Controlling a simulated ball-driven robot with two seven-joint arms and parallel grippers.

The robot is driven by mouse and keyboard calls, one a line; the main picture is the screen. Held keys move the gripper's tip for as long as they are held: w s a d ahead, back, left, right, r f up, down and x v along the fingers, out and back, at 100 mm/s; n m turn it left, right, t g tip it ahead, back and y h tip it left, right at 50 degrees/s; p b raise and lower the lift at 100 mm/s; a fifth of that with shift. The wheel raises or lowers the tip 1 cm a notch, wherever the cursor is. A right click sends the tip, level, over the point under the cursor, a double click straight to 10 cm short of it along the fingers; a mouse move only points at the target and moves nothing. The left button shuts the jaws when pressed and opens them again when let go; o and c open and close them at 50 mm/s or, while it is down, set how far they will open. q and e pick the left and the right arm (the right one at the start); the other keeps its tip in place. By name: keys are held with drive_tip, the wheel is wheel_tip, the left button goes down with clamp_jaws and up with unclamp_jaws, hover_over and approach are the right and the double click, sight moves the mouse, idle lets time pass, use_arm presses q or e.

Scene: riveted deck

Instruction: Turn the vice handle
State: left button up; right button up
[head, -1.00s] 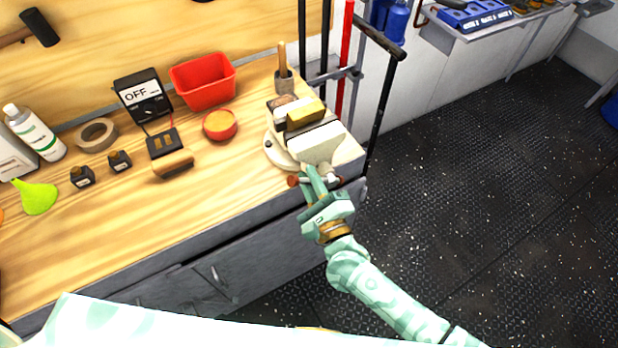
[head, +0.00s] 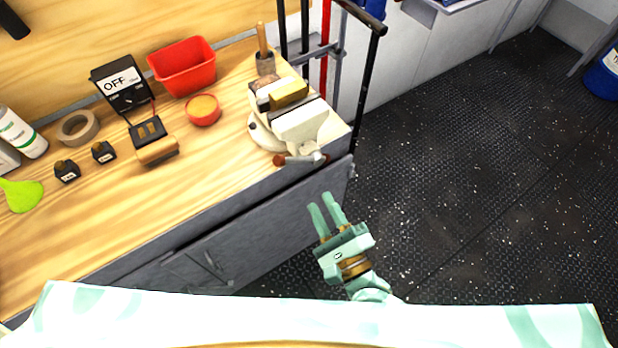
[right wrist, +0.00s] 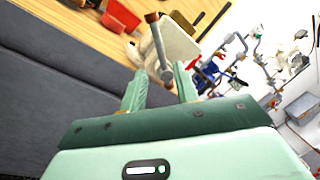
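The white vice (head: 300,122) sits at the right front corner of the wooden bench, with a yellowish block (head: 289,95) at its jaws. Its handle (head: 300,159), a grey bar with a reddish-brown end, hangs at the front of the vice over the bench edge. In the right wrist view the handle (right wrist: 160,45) lies ahead, beyond the fingers. My right gripper (head: 325,209) is below and in front of the vice, apart from the handle. Its two fingers are spread with nothing between them; the right wrist view (right wrist: 160,92) shows this too. My left gripper is not in view.
The bench holds a red bin (head: 183,68), an orange-topped round tub (head: 203,110), a meter marked OFF (head: 121,84), a tape roll (head: 77,127) and small dark bottles. Upright rods (head: 326,50) stand behind the vice. The dark floor (head: 470,170) to the right is clear.

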drive_tip(key=v, duration=0.4)
drive_tip(key=shift+s+d, duration=0.2)
drive_tip(key=shift+s, duration=0.1)
